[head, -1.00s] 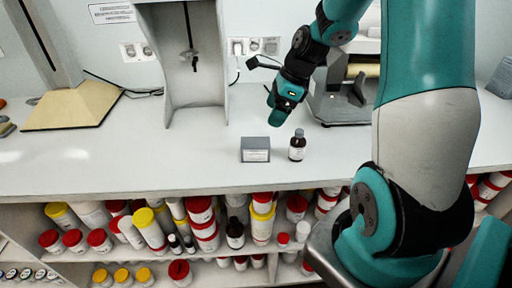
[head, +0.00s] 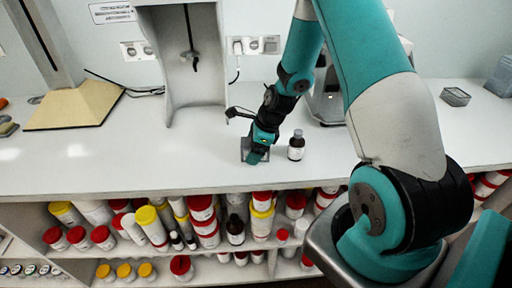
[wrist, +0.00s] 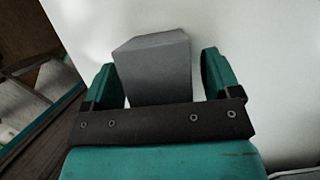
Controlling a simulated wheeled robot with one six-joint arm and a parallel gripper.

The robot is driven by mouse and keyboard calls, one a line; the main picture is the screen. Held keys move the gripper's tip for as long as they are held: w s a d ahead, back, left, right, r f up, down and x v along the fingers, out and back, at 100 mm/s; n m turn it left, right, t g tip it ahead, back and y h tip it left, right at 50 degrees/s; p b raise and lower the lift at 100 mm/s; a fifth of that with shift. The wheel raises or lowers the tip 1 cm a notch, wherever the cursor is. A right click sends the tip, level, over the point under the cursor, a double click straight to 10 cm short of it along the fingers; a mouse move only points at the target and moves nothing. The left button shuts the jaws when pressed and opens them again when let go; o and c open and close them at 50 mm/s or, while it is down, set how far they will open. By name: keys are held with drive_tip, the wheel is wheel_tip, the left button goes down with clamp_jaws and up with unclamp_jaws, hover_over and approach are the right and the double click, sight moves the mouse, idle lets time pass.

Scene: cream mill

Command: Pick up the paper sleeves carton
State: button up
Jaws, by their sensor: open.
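The paper sleeves carton is a small grey box on the white counter. In the head view the carton (head: 246,146) is mostly hidden behind my gripper (head: 256,157), which is down at it. In the wrist view the carton (wrist: 155,70) stands between the two teal fingers of my gripper (wrist: 165,78). The fingers are apart, with a narrow gap to the carton on each side. The carton's lower part is hidden by the dark gripper bar.
The counter (head: 150,160) is clear to the left. A shelf below holds several red- and yellow-capped containers. A grey tray (head: 455,96) lies at the right.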

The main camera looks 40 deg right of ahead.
drive_tip(key=c, duration=1)
